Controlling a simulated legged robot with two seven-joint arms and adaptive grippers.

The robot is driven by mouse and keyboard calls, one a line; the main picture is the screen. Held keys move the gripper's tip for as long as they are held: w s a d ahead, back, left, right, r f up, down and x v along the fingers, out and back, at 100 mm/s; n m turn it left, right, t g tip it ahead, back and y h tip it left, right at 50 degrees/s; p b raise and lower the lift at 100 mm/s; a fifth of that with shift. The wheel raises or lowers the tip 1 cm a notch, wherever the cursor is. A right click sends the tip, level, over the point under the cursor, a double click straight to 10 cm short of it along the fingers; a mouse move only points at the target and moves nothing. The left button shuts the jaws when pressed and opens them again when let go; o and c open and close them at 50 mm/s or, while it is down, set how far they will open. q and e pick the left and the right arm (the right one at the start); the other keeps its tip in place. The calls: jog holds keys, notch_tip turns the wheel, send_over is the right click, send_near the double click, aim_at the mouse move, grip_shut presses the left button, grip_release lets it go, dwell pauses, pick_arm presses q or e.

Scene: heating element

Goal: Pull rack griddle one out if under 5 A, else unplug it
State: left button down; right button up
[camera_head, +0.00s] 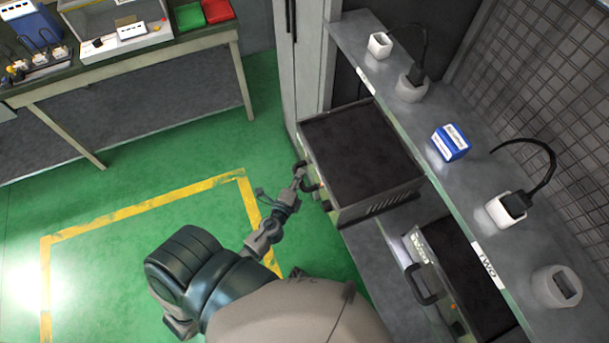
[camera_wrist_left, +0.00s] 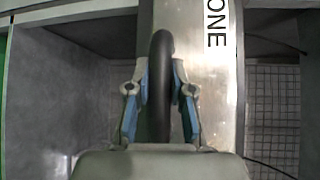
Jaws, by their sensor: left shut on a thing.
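Griddle one, a metal box with a dark top plate (camera_head: 360,150), stands out past the front of the shelf, beside the tall cabinet. My left gripper (camera_head: 300,178) is at its front handle. In the left wrist view my left gripper (camera_wrist_left: 160,110) has its two blue-lined fingers on either side of the black handle (camera_wrist_left: 160,55), shut on it. A label reading ONE (camera_wrist_left: 216,25) shows beside the handle. A blue meter-like box (camera_head: 451,142) stands on the shelf; its reading is too small to read. My right gripper is not in view.
Griddle two (camera_head: 470,275) sits under the shelf by the TWO label (camera_head: 488,265). On the shelf, a black plug and cord are at a grey socket (camera_head: 410,88); another plug is in a white socket (camera_head: 503,209). A workbench (camera_head: 130,50) stands at upper left. Green floor is clear.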

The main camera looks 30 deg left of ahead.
pick_arm(q)
jog(key=shift+s+f, duration=0.1)
jog(key=shift+f, duration=0.15)
jog(key=c, duration=1.1)
grip_release()
jog(key=shift+o, duration=0.4)
jog(key=shift+r, duration=0.1)
jog(key=s+d+r, duration=0.1)
jog(key=s, duration=1)
jog(key=shift+s+d+r, duration=0.3)
jog(key=shift+s+d, duration=0.05)
